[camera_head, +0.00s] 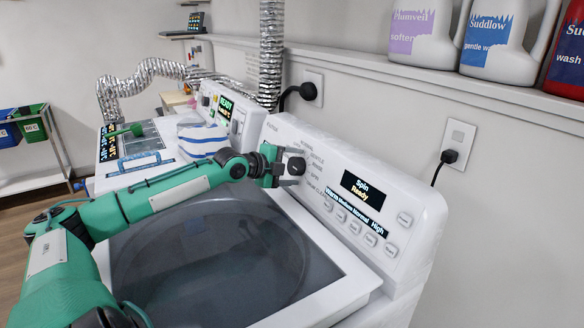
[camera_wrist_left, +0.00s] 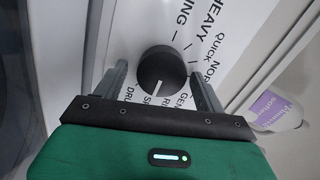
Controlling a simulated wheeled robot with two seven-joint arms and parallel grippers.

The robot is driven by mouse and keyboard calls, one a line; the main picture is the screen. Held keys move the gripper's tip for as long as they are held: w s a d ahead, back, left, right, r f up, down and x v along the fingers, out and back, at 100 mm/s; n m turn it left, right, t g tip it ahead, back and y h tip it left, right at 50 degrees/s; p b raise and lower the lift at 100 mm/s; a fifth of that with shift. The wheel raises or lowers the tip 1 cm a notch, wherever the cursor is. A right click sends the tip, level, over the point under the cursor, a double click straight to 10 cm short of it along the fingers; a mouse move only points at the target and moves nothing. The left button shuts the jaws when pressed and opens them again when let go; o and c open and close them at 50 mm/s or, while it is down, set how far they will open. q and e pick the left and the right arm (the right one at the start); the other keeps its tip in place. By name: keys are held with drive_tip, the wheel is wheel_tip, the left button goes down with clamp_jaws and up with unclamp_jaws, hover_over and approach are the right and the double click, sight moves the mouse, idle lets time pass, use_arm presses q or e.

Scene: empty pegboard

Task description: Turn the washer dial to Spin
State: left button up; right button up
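The washer dial (camera_head: 296,166) is a dark round knob on the washer's white control panel. In the left wrist view the dial (camera_wrist_left: 160,68) has a white pointer line aimed down toward a partly hidden label starting "SP". The washer display (camera_head: 362,192) reads "Spin Ready". My left gripper (camera_head: 276,167) is at the dial. In the wrist view its two fingers (camera_wrist_left: 158,76) stand apart on either side of the knob, with a visible gap on each side. My right gripper is not in view.
The washer's dark glass lid (camera_head: 205,255) is closed below my left arm. A second machine with a green-lit display (camera_head: 226,103) stands behind, with folded cloths (camera_head: 200,138) on top. Detergent bottles (camera_head: 490,40) stand on a shelf at upper right.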

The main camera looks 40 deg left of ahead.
use_arm(q)
drive_tip(key=shift+s+a, duration=0.1)
drive_tip(key=shift+s, duration=0.05)
drive_tip(key=shift+s+a+r, duration=0.15)
drive_tip(key=shift+s+a, duration=0.05)
drive_tip(key=shift+s, duration=0.4)
drive_tip(key=shift+v, duration=0.9)
approach(294, 167)
drive_tip(key=v, duration=0.4)
drive_tip(key=shift+s+a, duration=0.15)
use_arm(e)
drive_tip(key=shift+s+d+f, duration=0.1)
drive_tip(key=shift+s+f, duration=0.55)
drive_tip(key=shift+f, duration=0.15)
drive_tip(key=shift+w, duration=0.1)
